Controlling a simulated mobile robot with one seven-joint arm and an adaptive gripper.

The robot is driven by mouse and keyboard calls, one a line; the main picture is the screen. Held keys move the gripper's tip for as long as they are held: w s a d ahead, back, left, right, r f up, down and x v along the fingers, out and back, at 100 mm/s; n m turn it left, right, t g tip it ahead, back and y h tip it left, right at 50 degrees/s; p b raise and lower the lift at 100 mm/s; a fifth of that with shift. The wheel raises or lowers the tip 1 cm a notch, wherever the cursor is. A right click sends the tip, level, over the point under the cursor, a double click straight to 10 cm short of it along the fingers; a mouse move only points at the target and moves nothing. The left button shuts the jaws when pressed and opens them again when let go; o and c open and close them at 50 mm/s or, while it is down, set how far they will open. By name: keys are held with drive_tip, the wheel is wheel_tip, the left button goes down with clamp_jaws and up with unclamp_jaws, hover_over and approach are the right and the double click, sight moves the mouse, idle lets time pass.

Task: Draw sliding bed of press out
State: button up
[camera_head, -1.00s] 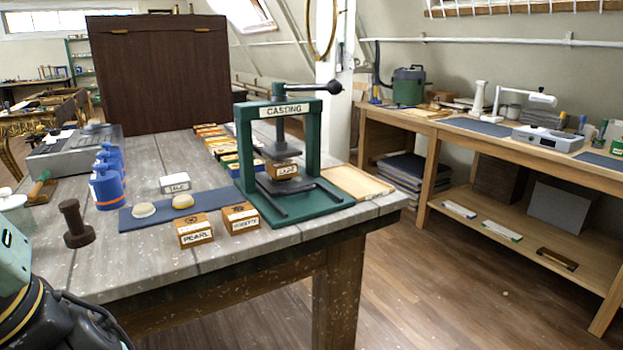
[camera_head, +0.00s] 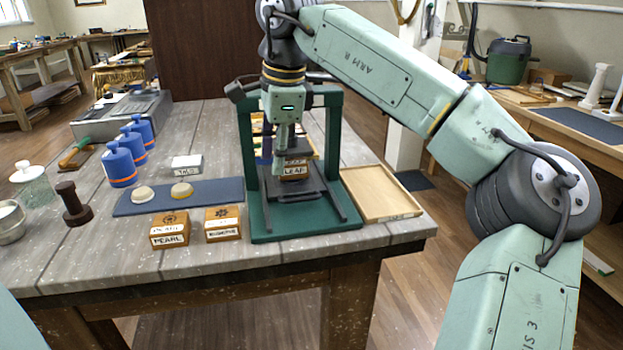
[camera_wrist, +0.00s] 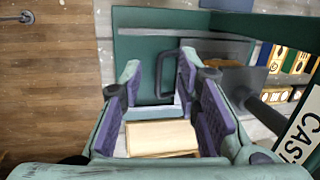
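The green casting press (camera_head: 331,130) stands on the near table. Its dark sliding bed (camera_head: 305,185) lies between the uprights on the green base, with a wooden block (camera_head: 295,173) labelled LEAF on it. My gripper (camera_head: 287,150) points down in front of the press opening, overlapping the block in the head view. In the wrist view my gripper (camera_wrist: 160,72) is open, with purple pads apart. A dark U-shaped handle (camera_wrist: 166,60) shows between the fingertips, and a pale wooden block (camera_wrist: 160,137) lies lower between the fingers. I cannot tell whether the fingers touch the handle.
A shallow wooden tray (camera_head: 378,194) lies right of the press. The PEARL box (camera_head: 169,230) and another labelled box (camera_head: 222,224) stand at its front left, near a blue mat (camera_head: 215,193) with two pale discs. Blue bottles (camera_head: 119,165) stand further left.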

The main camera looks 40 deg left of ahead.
sight(298, 198)
drive_tip(key=w+d, duration=0.3)
drive_tip(key=shift+m+t+h, duration=0.3)
drive_tip(key=shift+t+h, duration=0.1)
drive_tip(key=f, duration=0.3)
drive_tip(key=w+a+f+p, duration=0.1)
drive_tip(key=f, duration=0.5)
drive_tip(key=shift+w+a+f+p, duration=0.15)
drive_tip(key=shift+a+f+p, duration=0.15)
drive_tip(key=shift+a, duration=0.1)
drive_tip(key=shift+c, duration=0.4)
clamp_jaws()
